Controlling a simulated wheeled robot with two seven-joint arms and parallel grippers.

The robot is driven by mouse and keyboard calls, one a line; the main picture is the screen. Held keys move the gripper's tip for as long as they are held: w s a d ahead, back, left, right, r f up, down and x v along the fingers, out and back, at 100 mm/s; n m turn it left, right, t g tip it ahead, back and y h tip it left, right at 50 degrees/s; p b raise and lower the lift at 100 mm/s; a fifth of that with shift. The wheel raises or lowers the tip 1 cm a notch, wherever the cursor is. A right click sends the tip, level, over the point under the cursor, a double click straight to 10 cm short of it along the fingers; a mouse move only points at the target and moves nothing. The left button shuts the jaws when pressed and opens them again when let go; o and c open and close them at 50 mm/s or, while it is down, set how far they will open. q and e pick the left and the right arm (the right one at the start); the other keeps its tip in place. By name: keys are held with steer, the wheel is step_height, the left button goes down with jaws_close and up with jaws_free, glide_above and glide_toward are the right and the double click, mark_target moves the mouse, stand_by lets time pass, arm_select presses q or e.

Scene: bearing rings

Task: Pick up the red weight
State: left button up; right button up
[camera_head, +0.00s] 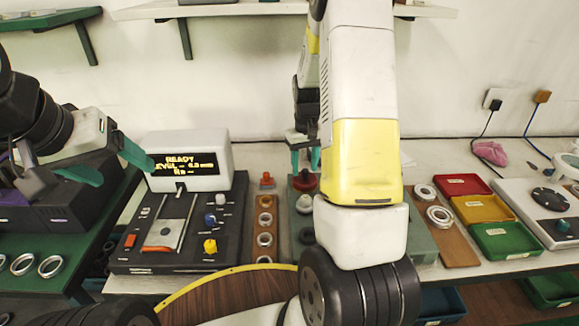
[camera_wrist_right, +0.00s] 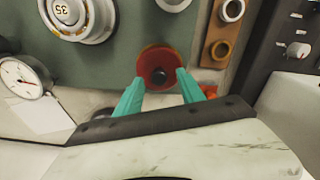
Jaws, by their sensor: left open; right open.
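The red weight (camera_head: 305,181) is a round red disc with a dark centre knob, on the green plate behind the white parts. In the right wrist view the red weight (camera_wrist_right: 153,58) lies just beyond and between the tips of my right gripper (camera_wrist_right: 160,80). In the head view my right gripper (camera_head: 305,166) hangs over the red weight with teal fingers apart; whether they touch it cannot be told. My left gripper (camera_head: 124,172) is open and empty at the left, near the display box. My right arm hides part of the green plate.
A console with a READY display (camera_head: 185,158) stands left of centre. A brown strip with rings (camera_head: 265,222) lies beside the green plate. Red, yellow and green bins (camera_head: 505,240) are at the right. The right wrist view shows a dial gauge (camera_wrist_right: 21,77) and a white part marked 35 (camera_wrist_right: 75,14).

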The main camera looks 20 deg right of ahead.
step_height(320, 180, down, 2)
jaws_close()
stand_by(0.3)
steer(key=shift+r, duration=0.1)
stand_by(1.2)
